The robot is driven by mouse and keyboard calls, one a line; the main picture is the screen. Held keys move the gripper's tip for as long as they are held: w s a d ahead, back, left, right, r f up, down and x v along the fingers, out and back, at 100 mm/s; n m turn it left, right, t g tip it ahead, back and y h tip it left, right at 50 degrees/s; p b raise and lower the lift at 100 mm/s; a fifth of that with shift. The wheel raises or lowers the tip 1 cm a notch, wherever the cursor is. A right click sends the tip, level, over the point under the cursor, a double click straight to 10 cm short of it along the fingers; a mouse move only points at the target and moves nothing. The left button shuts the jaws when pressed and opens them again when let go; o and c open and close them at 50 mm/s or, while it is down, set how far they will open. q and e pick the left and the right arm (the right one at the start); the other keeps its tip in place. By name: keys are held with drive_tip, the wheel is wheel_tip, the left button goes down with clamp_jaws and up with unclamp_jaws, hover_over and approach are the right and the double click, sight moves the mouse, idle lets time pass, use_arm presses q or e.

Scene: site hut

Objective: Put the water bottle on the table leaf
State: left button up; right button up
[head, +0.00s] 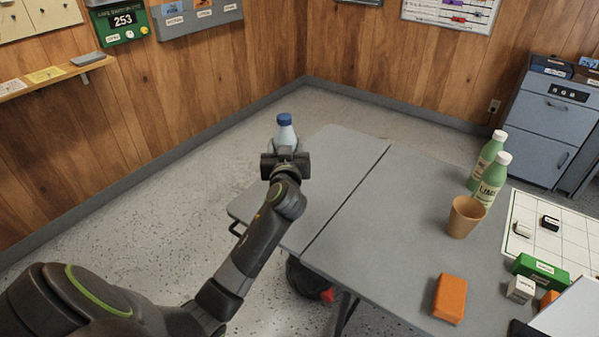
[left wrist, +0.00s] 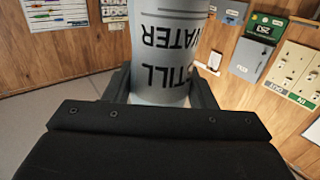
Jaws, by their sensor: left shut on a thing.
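The water bottle (head: 285,130) is pale with a blue cap. It shows in the head view above the far part of the table leaf (head: 331,160), upright. My left gripper (head: 285,158) is shut on it. In the left wrist view the bottle (left wrist: 163,50) fills the space between the fingers, its "STILL WATER" label upside down. The gripper hides the bottle's lower part in the head view, so I cannot tell whether its base touches the leaf. The leaf is the left section of the grey table, past a seam. My right gripper is not in view.
On the main table (head: 400,220) stand two green lime bottles (head: 490,180), a tan cup (head: 465,217), an orange block (head: 449,298) and a green box (head: 540,271). A gridded white sheet (head: 570,235) lies at right. The leaf is otherwise bare. A dark bag (head: 305,280) is below.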

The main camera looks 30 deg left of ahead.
use_arm(q)
wheel_tip(320, 180, down, 3)
drive_tip(key=shift+r, duration=0.2)
drive_tip(key=shift+f+b, duration=0.4)
drive_tip(key=shift+f, duration=1.75)
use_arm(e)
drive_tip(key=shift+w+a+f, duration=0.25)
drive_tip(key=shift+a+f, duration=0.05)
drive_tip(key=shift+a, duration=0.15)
use_arm(q)
drive_tip(key=shift+f, duration=0.15)
drive_tip(key=o, duration=1.3)
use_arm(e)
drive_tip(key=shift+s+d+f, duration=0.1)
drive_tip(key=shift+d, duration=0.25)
